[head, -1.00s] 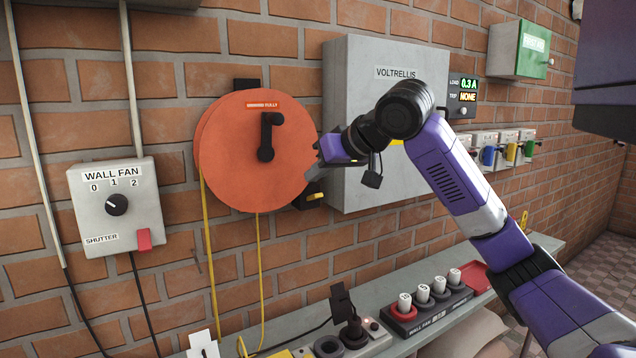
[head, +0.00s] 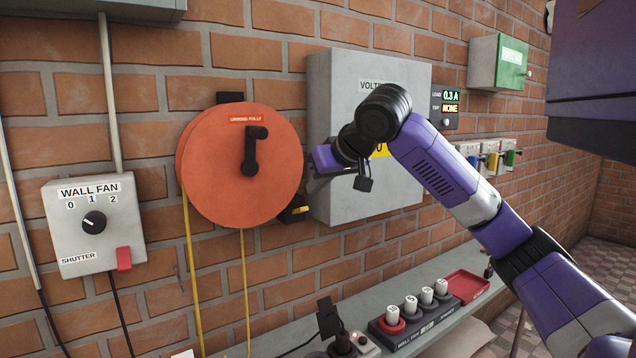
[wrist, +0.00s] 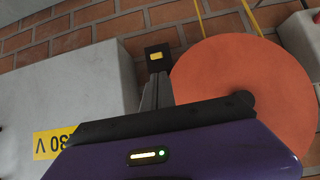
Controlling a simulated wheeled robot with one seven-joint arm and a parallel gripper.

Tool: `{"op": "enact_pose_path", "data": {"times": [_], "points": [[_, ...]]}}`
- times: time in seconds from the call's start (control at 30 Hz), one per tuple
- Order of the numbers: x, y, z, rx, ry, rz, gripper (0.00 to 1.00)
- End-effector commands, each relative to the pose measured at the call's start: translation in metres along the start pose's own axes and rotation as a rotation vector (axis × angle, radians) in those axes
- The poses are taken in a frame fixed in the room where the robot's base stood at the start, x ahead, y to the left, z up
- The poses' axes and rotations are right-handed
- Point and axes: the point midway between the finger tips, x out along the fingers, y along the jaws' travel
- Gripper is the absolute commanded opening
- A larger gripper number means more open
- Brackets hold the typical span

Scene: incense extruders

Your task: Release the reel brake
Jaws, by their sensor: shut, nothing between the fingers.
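The orange reel (head: 240,190) hangs on the brick wall with a black crank (head: 250,155) on its face. The reel brake, a small black block with a yellow lever (head: 300,210), sits at the reel's lower right edge. In the wrist view, the brake's yellow part (wrist: 156,57) shows in its black block, just beyond my fingertips. My gripper (wrist: 157,80) is shut and empty. In the head view its purple hand (head: 323,158) is right of the reel, above and right of the brake. I cannot tell whether the fingertips touch the brake.
The grey cabinet (head: 345,70) stands close behind and right of my gripper. A yellow cord (head: 190,260) hangs from the reel. A wall fan switch box (head: 95,235) is at left. A shelf (head: 385,290) below carries a fan block with several white-topped plugs and a red tray (head: 467,286).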

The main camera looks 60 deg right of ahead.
Motion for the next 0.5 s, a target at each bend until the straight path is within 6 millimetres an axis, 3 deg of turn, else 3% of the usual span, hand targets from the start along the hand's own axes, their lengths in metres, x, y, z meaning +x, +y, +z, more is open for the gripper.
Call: {"op": "enact_pose_path", "data": {"times": [0.3, 0.5], "points": [[0.051, 0.000, -0.001, 0.000, -0.002, 0.002, 0.00], [0.066, 0.000, -0.001, 0.000, 0.001, 0.000, 0.00]]}}
